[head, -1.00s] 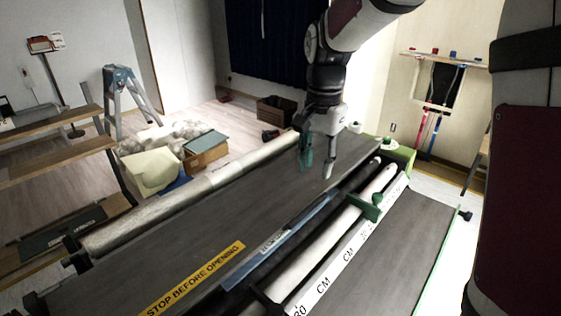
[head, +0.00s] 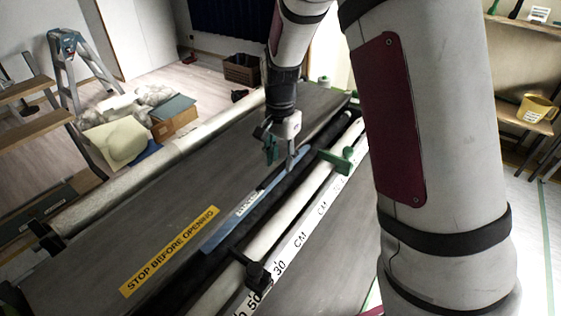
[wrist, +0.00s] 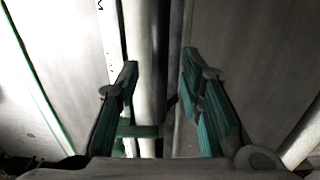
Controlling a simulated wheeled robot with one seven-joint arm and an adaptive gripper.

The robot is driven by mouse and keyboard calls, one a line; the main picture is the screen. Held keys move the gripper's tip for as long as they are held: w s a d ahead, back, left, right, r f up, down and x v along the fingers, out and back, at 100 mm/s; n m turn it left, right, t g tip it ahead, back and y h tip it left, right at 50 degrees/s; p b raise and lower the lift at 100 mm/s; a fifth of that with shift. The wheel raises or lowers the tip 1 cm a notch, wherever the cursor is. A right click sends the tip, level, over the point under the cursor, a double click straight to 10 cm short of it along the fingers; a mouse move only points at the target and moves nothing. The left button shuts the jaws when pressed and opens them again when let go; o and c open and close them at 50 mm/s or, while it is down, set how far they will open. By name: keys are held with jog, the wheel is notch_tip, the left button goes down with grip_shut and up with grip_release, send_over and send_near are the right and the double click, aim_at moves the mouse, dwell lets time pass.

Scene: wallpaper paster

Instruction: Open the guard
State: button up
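The guard (head: 150,235) looks like the long dark grey cover with a yellow "STOP BEFORE OPENING" label (head: 170,250). A blue strip (head: 222,234) with a small white label runs along its right edge, beside a dark gap. The guard looks flat and shut. My gripper (head: 281,162) is open and empty, low over the far part of the blue strip; I cannot tell whether it touches. In the wrist view my gripper's teal fingers (wrist: 159,72) are spread on both sides of the dark gap, with nothing held between them.
A pale roller (head: 285,212) and a white CM scale (head: 291,244) run along the gap's right side. A green clamp (head: 337,160) sits close right of my gripper; green also shows between the fingers (wrist: 137,131). A wrapped roll (head: 175,152) lies along the machine's left edge.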

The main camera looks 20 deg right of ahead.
jog(key=shift+f, duration=0.8)
jog(key=shift+c, duration=0.6)
grip_shut()
